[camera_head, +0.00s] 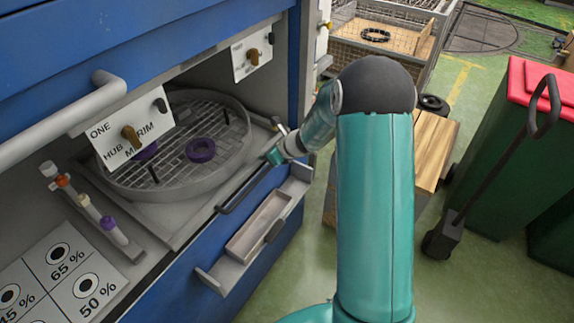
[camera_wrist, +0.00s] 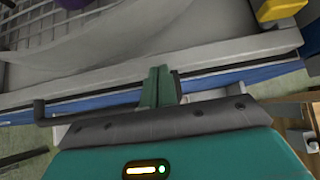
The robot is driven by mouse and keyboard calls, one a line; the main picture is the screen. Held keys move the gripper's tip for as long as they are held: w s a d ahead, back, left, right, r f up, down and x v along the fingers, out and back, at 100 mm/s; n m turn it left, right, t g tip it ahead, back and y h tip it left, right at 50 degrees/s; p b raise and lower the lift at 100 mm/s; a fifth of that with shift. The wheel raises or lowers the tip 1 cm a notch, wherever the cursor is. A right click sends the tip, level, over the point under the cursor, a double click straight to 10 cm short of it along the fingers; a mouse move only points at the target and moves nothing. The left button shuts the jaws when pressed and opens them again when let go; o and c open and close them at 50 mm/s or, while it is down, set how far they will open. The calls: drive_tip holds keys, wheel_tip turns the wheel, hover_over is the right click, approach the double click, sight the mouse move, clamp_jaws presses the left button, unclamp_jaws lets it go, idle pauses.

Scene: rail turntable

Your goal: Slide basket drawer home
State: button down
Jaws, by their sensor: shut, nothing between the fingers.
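The basket drawer is a grey tray (camera_head: 160,215) bearing a round mesh basket (camera_head: 225,160), and it stands in the opening of a blue cabinet. A purple ring (camera_head: 201,150) lies in the basket, with a second purple piece partly hidden behind a hanging card. A dark bar handle (camera_head: 243,190) runs along the drawer's front edge. My gripper (camera_head: 274,157) is at the right part of that front edge. In the wrist view my gripper (camera_wrist: 158,88) has its green fingers together and empty, against or very close to the drawer front (camera_wrist: 100,82); contact is unclear.
A small open tray (camera_head: 258,225) juts out below the drawer. Labelled cards (camera_head: 125,130) hang above the opening. A rack with coloured caps (camera_head: 95,212) is at left. A wooden-topped cart (camera_head: 436,140) and red-lidded bin (camera_head: 540,80) stand at right.

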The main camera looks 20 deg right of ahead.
drive_tip(key=w+a, duration=0.1)
drive_tip(key=w, duration=0.1)
drive_tip(key=w+a, duration=0.3)
drive_tip(key=w, duration=0.1)
drive_tip(key=shift+w+a, duration=0.15)
drive_tip(key=shift+a, duration=0.15)
